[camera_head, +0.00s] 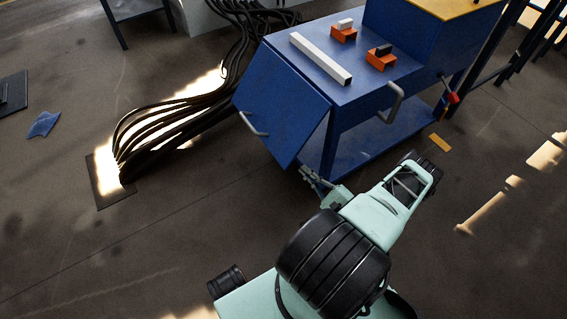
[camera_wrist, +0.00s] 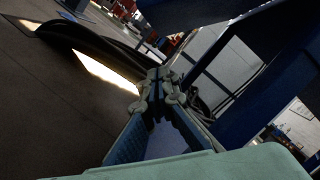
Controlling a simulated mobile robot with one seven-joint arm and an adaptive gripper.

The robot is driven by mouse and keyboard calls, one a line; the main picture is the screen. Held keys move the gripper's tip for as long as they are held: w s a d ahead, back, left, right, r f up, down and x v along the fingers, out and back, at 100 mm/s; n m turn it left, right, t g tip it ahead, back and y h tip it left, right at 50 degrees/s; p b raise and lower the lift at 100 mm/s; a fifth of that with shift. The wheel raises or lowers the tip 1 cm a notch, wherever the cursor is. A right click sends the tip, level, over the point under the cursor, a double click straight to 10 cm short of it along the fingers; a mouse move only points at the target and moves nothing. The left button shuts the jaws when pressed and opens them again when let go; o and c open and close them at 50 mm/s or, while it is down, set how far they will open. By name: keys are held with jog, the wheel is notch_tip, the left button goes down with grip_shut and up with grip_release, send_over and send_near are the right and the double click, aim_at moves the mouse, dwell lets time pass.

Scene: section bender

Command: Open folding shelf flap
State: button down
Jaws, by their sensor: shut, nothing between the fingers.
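The folding shelf flap (camera_head: 283,112) is a blue panel on the left end of a blue cart (camera_head: 366,100). It slants down and outward from the cart's top edge, partly raised. A grey bar handle (camera_head: 253,125) is on its outer face. My gripper (camera_head: 306,172) is low by the flap's bottom corner, at the cart's near left side. Whether it touches the flap cannot be told. In the wrist view my gripper's fingertips (camera_wrist: 157,78) meet, shut and empty. Dark blue surfaces fill the upper right there; which part is the flap is unclear.
A white square bar (camera_head: 320,59) and two orange blocks (camera_head: 343,34) (camera_head: 381,61) lie on the cart top. Another grey handle (camera_head: 392,103) sticks out at the cart's front. Black cables (camera_head: 165,115) run along the floor to the left. The floor in front is mostly clear.

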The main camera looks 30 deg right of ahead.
jog(key=w+a+r+b, duration=0.2)
jog(key=w+a+r, duration=0.2)
jog(key=w, duration=0.5)
jog(key=shift+w+a, duration=0.2)
jog(key=shift+a, duration=0.55)
jog(key=shift+a+r, duration=0.15)
